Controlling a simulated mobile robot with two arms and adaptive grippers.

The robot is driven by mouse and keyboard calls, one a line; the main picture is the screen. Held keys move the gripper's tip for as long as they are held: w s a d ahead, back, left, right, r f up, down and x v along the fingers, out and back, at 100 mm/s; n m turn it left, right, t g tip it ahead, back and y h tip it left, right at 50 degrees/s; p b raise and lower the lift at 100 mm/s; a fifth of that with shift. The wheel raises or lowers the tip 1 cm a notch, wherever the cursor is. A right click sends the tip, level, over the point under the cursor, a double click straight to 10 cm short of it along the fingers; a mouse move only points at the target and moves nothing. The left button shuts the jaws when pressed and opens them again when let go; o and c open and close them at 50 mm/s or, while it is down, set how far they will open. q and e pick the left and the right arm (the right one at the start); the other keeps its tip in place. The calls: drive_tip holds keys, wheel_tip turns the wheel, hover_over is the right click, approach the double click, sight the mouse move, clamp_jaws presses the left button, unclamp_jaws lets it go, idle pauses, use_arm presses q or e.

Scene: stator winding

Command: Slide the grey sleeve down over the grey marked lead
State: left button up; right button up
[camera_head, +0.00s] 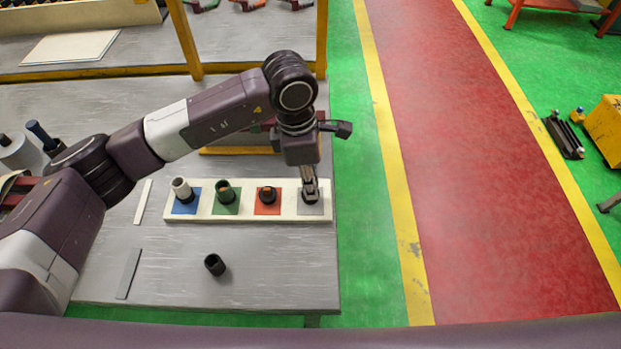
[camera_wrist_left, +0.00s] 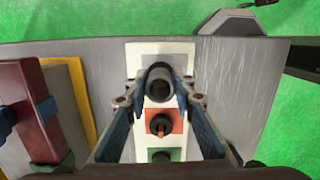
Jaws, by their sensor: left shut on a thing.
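A pale board (camera_head: 172,213) bears blue, green, red and grey squares in a row. My left gripper (camera_head: 310,197) points down over the grey square (camera_head: 314,210) at the right end. In the left wrist view my left gripper (camera_wrist_left: 160,98) is shut on a dark grey tubular sleeve (camera_wrist_left: 159,88), seen from above by its round rim. The grey marked lead is hidden by the gripper and sleeve, so I cannot tell whether the sleeve is around it. My right gripper is not in view.
Short uprights stand on the blue (camera_head: 185,207), green (camera_head: 228,209) and red (camera_head: 266,210) squares; the red one shows copper (camera_wrist_left: 159,126). A loose black sleeve (camera_head: 214,264) lies on the table in front. The table's right edge is close to the board. A yellow-framed rack (camera_head: 187,45) stands behind.

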use_arm(q)
drive_tip(key=shift+f, duration=0.2)
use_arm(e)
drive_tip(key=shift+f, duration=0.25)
use_arm(q)
drive_tip(key=o, duration=0.9)
drive_tip(key=shift+o, duration=0.2)
wheel_tip(320, 180, up, 12)
drive_tip(key=a, duration=0.1)
drive_tip(key=shift+a, duration=0.25)
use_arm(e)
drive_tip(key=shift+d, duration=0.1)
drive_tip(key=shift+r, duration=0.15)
